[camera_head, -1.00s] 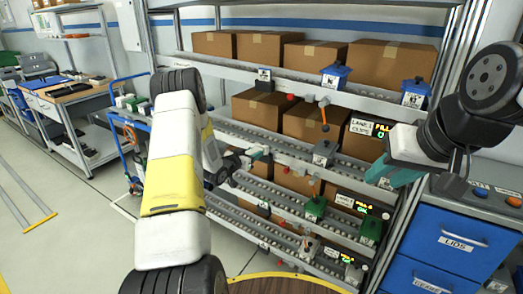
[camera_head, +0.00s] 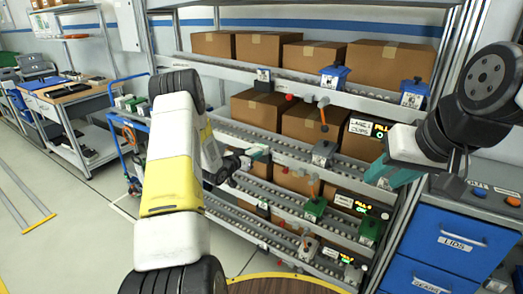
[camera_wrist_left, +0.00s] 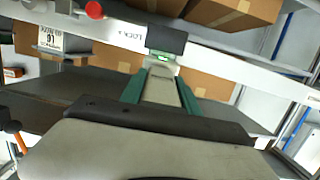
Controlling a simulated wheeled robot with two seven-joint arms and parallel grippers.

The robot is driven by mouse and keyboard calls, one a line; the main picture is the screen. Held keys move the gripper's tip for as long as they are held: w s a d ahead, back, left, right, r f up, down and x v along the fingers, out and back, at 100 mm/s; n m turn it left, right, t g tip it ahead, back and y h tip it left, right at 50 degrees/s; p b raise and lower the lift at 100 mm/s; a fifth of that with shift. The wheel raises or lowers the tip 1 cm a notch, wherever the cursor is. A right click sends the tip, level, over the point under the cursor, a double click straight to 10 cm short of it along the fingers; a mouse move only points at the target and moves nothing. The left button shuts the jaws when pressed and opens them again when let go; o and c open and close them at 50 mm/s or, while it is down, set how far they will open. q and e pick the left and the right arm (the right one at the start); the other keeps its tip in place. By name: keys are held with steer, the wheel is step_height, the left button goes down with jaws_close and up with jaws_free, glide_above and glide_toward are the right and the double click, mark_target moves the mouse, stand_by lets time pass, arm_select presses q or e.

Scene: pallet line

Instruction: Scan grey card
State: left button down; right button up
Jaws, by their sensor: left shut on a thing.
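My left gripper (camera_head: 258,153) reaches in front of the middle shelf lanes. In the left wrist view its teal fingers (camera_wrist_left: 161,92) are shut on a pale grey handle (camera_wrist_left: 160,90), which ends in a dark head with a green light (camera_wrist_left: 165,42), seemingly a handheld scanner. A grey holder with a white label (camera_head: 323,152) sits on the middle rail to the right of this gripper. A white printed card (camera_wrist_left: 50,38) shows at upper left in the wrist view; I cannot tell if it is the grey card. My right gripper (camera_head: 382,170) hangs at the right; its jaw opening is unclear.
The rack holds cardboard boxes (camera_head: 318,54) on roller lanes. Blue holders (camera_head: 335,76) stand on the top rail, green holders (camera_head: 315,209) lower down. A blue drawer cabinet (camera_head: 450,240) stands at the right. A blue cart (camera_head: 130,125) and workbench (camera_head: 70,90) are at the left.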

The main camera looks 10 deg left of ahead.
arm_select(q)
steer(key=v, duration=0.8)
stand_by(0.5)
